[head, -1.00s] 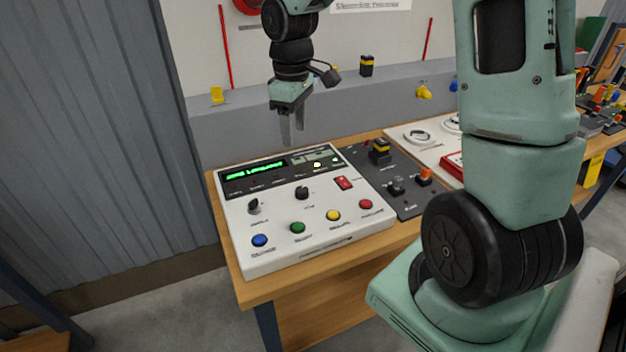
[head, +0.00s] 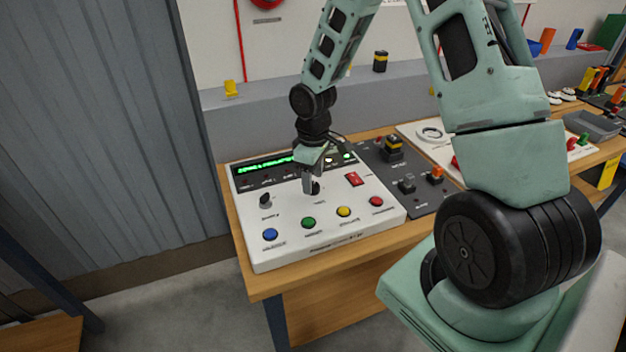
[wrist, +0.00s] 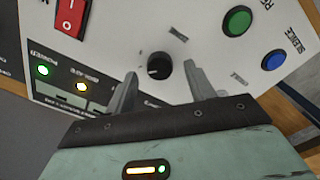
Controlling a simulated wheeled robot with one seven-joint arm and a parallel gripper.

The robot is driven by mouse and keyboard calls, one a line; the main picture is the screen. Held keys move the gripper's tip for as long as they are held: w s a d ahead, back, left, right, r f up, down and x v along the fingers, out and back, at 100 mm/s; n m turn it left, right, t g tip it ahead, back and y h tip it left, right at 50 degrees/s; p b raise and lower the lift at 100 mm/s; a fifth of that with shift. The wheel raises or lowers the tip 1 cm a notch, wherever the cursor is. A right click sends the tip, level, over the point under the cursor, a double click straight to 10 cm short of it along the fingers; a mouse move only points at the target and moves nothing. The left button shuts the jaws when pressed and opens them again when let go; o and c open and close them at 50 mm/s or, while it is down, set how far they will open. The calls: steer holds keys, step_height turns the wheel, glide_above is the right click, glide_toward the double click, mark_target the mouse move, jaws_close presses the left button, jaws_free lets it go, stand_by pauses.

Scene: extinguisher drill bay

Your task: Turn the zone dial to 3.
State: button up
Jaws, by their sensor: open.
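A white control panel (head: 290,215) on the wooden bench carries two small black knobs. The middle knob (wrist: 159,67) has a white pointer mark. My open gripper (wrist: 159,71) is over it, with one finger on each side and visible gaps between. In the head view my gripper (head: 311,187) points down at this knob and hides most of it. The second knob (head: 265,200) is farther left on the panel. The knob labels are too small to read, so I cannot tell the setting.
Blue (head: 270,235), green (head: 308,223), yellow (head: 344,212) and red (head: 376,201) buttons line the panel's front. A red rocker switch (head: 354,179) and a lit green display (head: 265,165) are near the knob. A dark panel (head: 425,200) adjoins on the right.

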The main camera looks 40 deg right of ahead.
steer(key=shift+f, duration=0.9)
steer(key=c, duration=1)
steer(key=shift+m, duration=0.4)
steer(key=m+b, duration=0.1)
steer(key=m, duration=0.2)
steer(key=shift+m, duration=0.3)
steer(key=shift+m+b, duration=0.3)
steer(key=shift+m, duration=1.9)
